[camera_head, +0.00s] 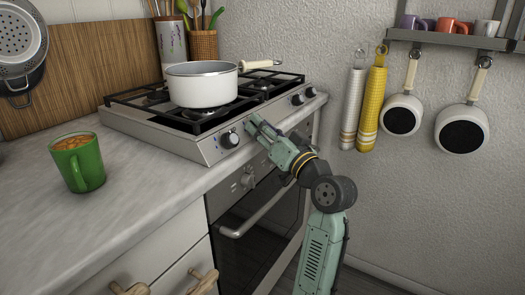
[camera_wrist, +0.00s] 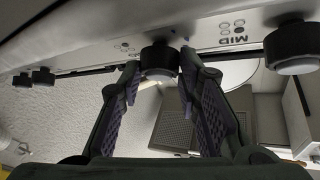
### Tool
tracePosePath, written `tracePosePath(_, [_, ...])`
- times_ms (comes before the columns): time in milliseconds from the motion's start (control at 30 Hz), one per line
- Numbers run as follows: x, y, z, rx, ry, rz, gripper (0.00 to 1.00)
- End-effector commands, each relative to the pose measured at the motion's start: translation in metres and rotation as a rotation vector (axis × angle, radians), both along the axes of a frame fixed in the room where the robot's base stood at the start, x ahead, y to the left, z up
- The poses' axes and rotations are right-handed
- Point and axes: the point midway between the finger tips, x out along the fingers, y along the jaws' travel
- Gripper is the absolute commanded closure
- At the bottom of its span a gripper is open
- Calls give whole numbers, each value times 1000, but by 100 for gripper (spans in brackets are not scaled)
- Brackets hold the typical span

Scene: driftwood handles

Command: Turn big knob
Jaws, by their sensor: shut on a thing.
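My gripper (camera_head: 255,125) is at the front panel of the stove (camera_head: 200,148), with its fingers on either side of a dark round stove knob. In the wrist view my gripper (camera_wrist: 159,85) is shut on this stove knob (camera_wrist: 160,58), which sits between the two fingertips. In the head view the fingers hide the knob. Another stove knob (camera_head: 230,139) is just left of the fingers; it shows at the right of the wrist view (camera_wrist: 290,48). Two more knobs (camera_head: 298,98) are farther right along the panel. I cannot tell the held knob's turn angle.
A white saucepan (camera_head: 200,88) stands on the hob above the panel. The oven door handle (camera_head: 255,212) and an oven knob (camera_head: 248,179) are below. A green mug (camera_head: 78,160) stands on the counter at left. Pans (camera_head: 402,115) hang on the right wall.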

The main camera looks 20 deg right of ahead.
Motion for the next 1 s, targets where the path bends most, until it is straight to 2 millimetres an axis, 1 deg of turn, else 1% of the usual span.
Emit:
tracePosePath(33, [0,-3,-11,-27,-22,17,97])
tracePosePath(300, [2,-4,-7,-157,-122,113,97])
tracePosePath(500, [2,-5,-5,-217,-169,157,97])
tracePosePath(1000, [3,-5,-2,-253,-194,182,97])
